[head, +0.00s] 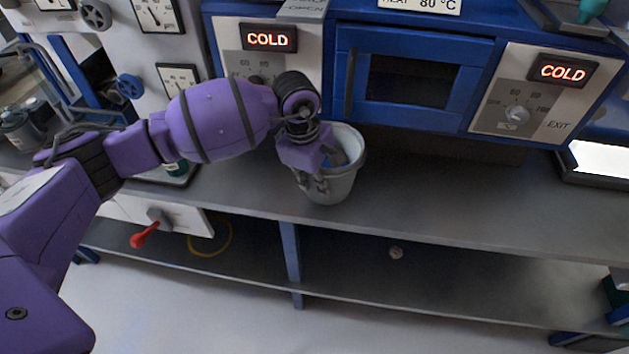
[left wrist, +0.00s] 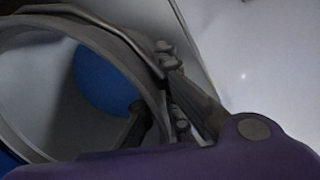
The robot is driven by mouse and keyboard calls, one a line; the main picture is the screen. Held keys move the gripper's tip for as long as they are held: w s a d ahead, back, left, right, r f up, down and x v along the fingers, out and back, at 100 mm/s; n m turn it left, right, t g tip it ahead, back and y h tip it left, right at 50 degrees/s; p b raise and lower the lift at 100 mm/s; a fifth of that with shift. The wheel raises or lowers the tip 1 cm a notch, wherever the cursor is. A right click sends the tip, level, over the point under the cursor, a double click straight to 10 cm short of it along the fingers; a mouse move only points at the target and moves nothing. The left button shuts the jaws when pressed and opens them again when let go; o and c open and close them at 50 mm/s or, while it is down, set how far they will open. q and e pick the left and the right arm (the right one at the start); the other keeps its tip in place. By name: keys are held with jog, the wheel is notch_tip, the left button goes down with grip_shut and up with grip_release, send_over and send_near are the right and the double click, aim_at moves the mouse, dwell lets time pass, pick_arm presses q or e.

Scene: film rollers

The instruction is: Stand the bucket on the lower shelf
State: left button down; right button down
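The bucket (head: 343,184) is a pale grey tapered pail at the front of the upper grey bench, below the blue oven. I cannot tell whether its base touches the bench. My left gripper (head: 318,172) reaches over its left side and is shut on the rim. In the left wrist view the bucket's round rim (left wrist: 110,38) and wire handle fill the left, and the fingers (left wrist: 165,115) straddle the wall. Something blue (left wrist: 103,82) shows inside the bucket. The lower shelf (head: 350,277) runs beneath the bench. My right gripper is not in view.
A blue upright (head: 290,250) divides the lower shelf. A small round object (head: 395,252) lies on its right part, and a yellow ring (head: 225,238) on its left. A red-handled valve (head: 145,236) sticks out at left. Much of the lower shelf is bare.

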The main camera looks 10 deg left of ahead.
pick_arm(q)
jog(key=shift+f, duration=0.1)
jog(key=c, duration=2.4)
grip_release()
jog(key=shift+f, duration=0.1)
jog(key=o, duration=0.4)
